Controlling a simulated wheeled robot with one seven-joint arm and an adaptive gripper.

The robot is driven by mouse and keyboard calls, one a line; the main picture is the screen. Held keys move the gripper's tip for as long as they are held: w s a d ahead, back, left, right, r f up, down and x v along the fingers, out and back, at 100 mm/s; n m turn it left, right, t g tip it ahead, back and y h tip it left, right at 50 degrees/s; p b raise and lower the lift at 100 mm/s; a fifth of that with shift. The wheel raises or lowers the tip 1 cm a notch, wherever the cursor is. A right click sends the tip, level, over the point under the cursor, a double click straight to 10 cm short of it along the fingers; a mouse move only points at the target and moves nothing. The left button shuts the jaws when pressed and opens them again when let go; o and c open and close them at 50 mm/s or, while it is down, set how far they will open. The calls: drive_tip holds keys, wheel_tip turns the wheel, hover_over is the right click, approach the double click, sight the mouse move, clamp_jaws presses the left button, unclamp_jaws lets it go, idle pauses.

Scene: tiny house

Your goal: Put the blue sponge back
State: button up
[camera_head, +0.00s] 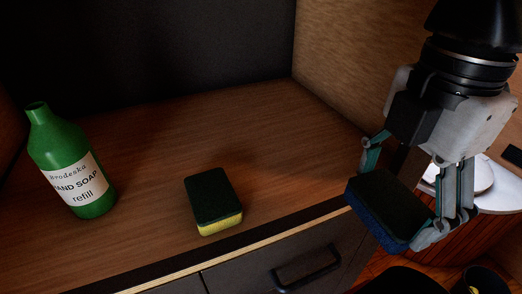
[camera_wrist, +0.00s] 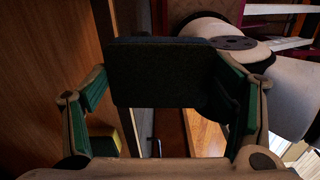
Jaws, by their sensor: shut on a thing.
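The blue sponge (camera_head: 378,222) has a dark scouring top and a blue lower side. My gripper (camera_head: 400,195) is shut on it and holds it at the right, beyond the front edge of the wooden counter in the head view. In the wrist view the sponge (camera_wrist: 158,72) shows its dark face between the two fingers of my gripper (camera_wrist: 160,95). A yellow sponge (camera_head: 216,222) with a dark green top lies flat on the counter, apart from my gripper and to its left. It is partly visible in the wrist view (camera_wrist: 130,133).
A green hand soap bottle (camera_head: 72,160) stands upright at the left of the wooden counter (camera_head: 290,150). The counter is clear between the yellow sponge and the right side wall (camera_head: 345,55). A drawer handle (camera_head: 308,268) juts from the front below the edge.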

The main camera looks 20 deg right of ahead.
drive_tip(key=w+a, duration=0.1)
drive_tip(key=w, duration=0.3)
drive_tip(key=w+a+f+b, duration=0.1)
drive_tip(key=w+a, duration=0.1)
drive_tip(key=w, duration=0.3)
drive_tip(key=w+a+b, duration=0.1)
drive_tip(key=w+a, duration=0.1)
drive_tip(key=w, duration=0.3)
drive_tip(key=shift+w+a+f, duration=0.15)
drive_tip(key=shift+w+f, duration=0.05)
drive_tip(key=shift+w, duration=0.05)
drive_tip(key=shift+w+f+b, duration=0.25)
drive_tip(key=shift+f+b, duration=0.15)
drive_tip(key=shift+f, duration=0.8)
drive_tip(key=shift+a+f, duration=0.1)
drive_tip(key=shift+f, duration=0.3)
drive_tip(key=shift+f, duration=0.35)
drive_tip(key=o, duration=1.3)
drive_tip(key=shift+r, duration=0.1)
